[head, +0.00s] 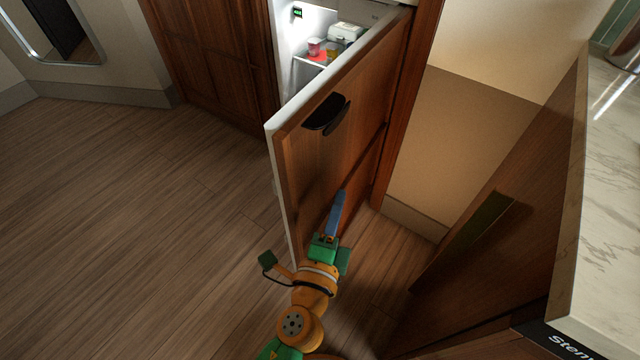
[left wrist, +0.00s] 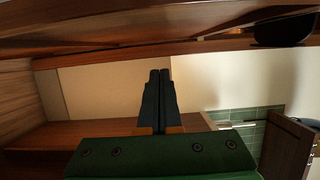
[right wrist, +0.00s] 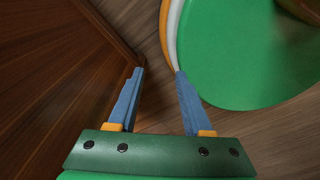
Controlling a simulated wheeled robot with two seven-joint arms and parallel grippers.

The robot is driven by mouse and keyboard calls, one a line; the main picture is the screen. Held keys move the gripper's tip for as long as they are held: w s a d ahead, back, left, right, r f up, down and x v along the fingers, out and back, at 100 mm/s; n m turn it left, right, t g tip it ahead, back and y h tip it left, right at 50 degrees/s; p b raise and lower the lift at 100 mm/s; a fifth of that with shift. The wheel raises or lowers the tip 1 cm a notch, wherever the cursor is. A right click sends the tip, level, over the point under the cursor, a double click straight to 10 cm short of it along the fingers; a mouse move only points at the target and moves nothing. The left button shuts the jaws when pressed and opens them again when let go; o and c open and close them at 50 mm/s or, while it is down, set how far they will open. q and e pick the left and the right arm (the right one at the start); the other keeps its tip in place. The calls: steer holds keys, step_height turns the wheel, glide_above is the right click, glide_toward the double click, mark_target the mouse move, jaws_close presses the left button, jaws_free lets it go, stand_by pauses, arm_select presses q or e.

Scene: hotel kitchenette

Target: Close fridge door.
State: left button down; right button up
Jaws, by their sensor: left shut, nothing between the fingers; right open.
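The fridge door (head: 345,120) has a wood-panelled outer face and a white inner edge, and it stands wide open in the head view. A black handle (head: 327,114) is near its upper free edge. The lit fridge interior (head: 300,45) shows behind it. My left gripper (head: 339,202) is shut and empty, low beside the door's outer face; I cannot tell whether it touches. In the left wrist view its fingers (left wrist: 157,95) are together, with the door panel (left wrist: 120,30) along the top. My right gripper (right wrist: 158,75) is open and empty in the right wrist view.
A marble counter (head: 610,180) over wood cabinets stands at the right. A beige wall (head: 465,140) is behind the door's hinge side. The wood floor (head: 130,220) at the left is clear. A wood panel (right wrist: 60,80) is left of my right gripper.

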mark_target(319, 191)
arm_select(q)
steer(key=shift+w+a+p, duration=0.65)
steer(key=shift+w+a, duration=0.95)
steer(key=shift+w, duration=0.05)
steer(key=shift+a, duration=0.1)
